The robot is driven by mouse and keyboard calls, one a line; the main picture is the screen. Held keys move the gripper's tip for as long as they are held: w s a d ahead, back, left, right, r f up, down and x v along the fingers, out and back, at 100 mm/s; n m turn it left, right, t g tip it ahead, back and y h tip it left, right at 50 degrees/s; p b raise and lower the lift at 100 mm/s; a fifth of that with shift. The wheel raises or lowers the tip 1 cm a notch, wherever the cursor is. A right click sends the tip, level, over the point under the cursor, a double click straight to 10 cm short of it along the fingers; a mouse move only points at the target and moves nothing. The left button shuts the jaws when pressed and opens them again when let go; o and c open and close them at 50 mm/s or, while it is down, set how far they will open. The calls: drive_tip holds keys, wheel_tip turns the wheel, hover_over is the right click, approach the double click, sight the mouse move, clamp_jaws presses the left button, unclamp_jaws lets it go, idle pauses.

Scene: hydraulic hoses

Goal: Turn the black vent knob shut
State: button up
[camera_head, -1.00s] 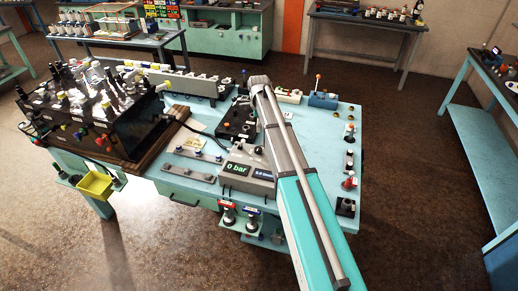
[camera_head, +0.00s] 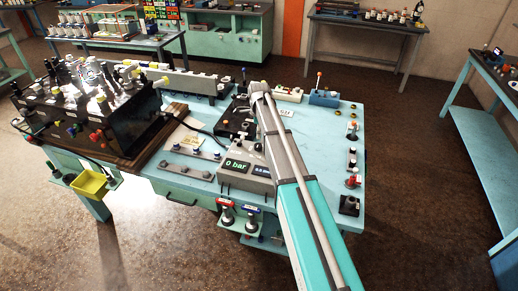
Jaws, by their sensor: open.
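The blue-green bench (camera_head: 315,160) stands in the middle of the view. A grey gauge box (camera_head: 244,175) on it reads 0 bar. A small black knob (camera_head: 257,146) shows at the back of this box, beside my arm. A black block with a knob (camera_head: 349,204) sits at the bench's front right corner. I cannot tell which of these is the vent knob. My arm reaches over the bench from the lower right and covers part of it. My gripper is hidden.
A dark machine with many fittings (camera_head: 90,122) stands on the left, with a yellow bin (camera_head: 90,184) below it. Valves with red and blue tags (camera_head: 227,214) hang at the bench front. Small fittings line the right edge. A side table (camera_head: 487,140) is farther right.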

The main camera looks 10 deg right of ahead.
sight(259, 145)
drive_tip(key=shift+f+b, duration=3.45)
drive_tip(key=shift+f, duration=0.3)
drive_tip(key=c, duration=1.1)
drive_tip(key=shift+c, duration=0.2)
